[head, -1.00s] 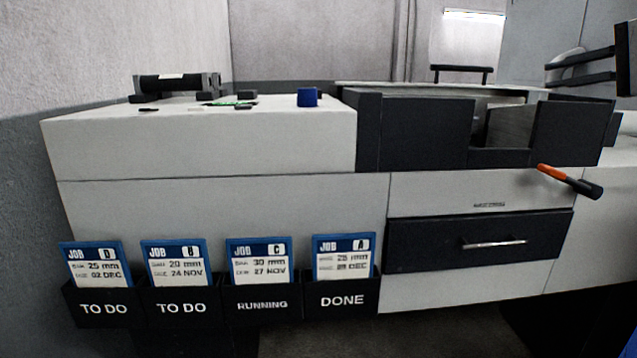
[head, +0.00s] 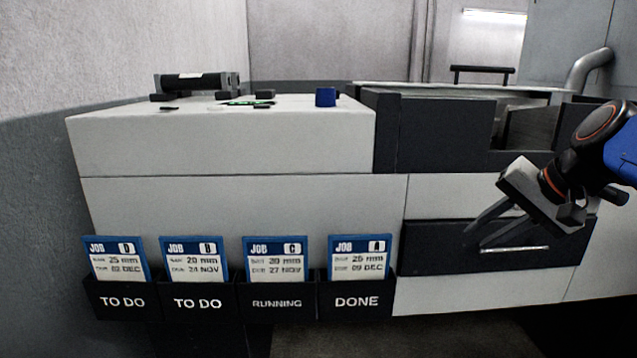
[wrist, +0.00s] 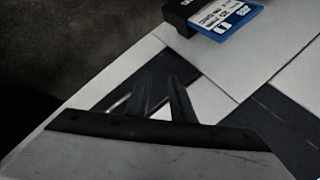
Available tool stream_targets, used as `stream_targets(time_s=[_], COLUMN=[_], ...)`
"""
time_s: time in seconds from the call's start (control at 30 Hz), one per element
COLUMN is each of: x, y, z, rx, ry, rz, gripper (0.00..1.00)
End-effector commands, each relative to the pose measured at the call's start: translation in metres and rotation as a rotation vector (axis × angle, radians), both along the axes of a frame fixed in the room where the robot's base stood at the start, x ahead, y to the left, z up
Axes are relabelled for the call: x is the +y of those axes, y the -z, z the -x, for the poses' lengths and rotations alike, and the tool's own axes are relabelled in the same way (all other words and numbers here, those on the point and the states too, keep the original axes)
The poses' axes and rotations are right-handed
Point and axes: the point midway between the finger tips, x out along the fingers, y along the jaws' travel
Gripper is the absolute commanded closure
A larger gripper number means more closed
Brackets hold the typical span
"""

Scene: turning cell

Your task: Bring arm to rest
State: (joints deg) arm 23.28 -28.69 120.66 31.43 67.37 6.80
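My gripper (head: 472,238) is at the right of the head view, in front of the dark drawer (head: 425,250) and its silver handle (head: 514,250). Its two fingers point down and left, with a gap between them and nothing held. In the wrist view the fingers (wrist: 160,80) also stand apart and empty. I cannot tell from the head view whether they touch the drawer front.
Card holders with job cards, labelled TO DO, TO DO, RUNNING and DONE (head: 356,302), line the cabinet front. The dark machine opening is behind my arm.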

Motion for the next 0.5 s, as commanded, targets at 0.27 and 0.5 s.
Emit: stream_targets(time_s=[0.27, 0.5], x=[0.029, 0.03], y=[0.095, 0.161], z=[0.074, 0.124], rx=[0.049, 0.049], ry=[-0.223, -0.416], rz=[0.28, 0.501], gripper=[0.78, 0.78])
